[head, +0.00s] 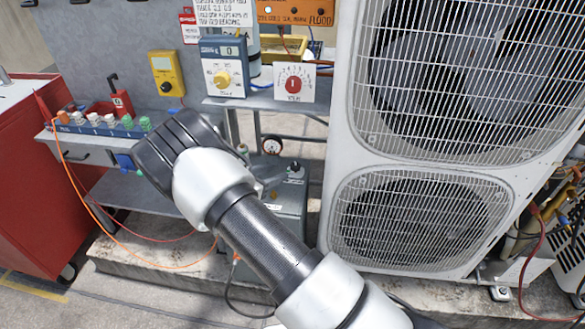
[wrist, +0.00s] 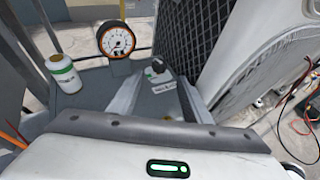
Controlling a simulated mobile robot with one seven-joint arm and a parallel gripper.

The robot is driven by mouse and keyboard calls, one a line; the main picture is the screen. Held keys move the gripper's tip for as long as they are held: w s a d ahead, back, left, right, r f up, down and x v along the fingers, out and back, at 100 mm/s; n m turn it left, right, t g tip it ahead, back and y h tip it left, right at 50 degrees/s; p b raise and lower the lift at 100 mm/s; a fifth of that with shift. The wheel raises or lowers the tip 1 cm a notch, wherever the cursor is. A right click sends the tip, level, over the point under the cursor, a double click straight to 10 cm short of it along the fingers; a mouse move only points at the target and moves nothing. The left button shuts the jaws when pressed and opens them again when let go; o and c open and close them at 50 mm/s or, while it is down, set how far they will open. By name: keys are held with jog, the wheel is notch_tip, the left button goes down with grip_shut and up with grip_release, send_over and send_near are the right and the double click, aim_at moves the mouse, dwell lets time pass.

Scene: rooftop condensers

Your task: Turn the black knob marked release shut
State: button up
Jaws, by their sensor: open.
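The black knob (head: 295,167) sits on top of a grey machine (head: 290,215) below the bench, left of the large white condenser. In the wrist view the black knob (wrist: 158,66) stands on the grey top, with a small pale label (wrist: 165,87) in front of it; its lettering is too small to read. My gripper (wrist: 159,80) is open, with one pale finger to each side of the label and the knob just beyond, between the tips. I cannot tell whether the fingers touch anything. In the head view my wrist mostly hides the fingers.
A round gauge (wrist: 117,39) and a white bottle with a green band (wrist: 63,72) stand left of the knob. The condenser (head: 343,130) rises close on the right. The bench shelf (head: 275,104) with a red-knobbed box (head: 294,83) lies above and behind.

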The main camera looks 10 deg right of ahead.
aim_at(292, 167)
jog(key=b+x, duration=0.1)
jog(key=x, duration=0.9)
jog(key=shift+w+d+f, duration=0.15)
jog(key=shift+w+f, duration=0.05)
jog(key=c, duration=1)
jog(key=shift+w+f+m+g+h+b, duration=0.15)
jog(key=shift+f+m+g+h+b, duration=0.25)
jog(key=shift+b, duration=0.75)
jog(key=shift+c, duration=0.2)
jog(key=shift+w+r+m+g+h+b, duration=0.15)
jog(key=shift+m+g+h+b, duration=0.15)
jog(key=shift+m+g+b, duration=0.7)
jog(key=shift+r+h+b, duration=0.3)
jog(key=shift+b, duration=0.05)
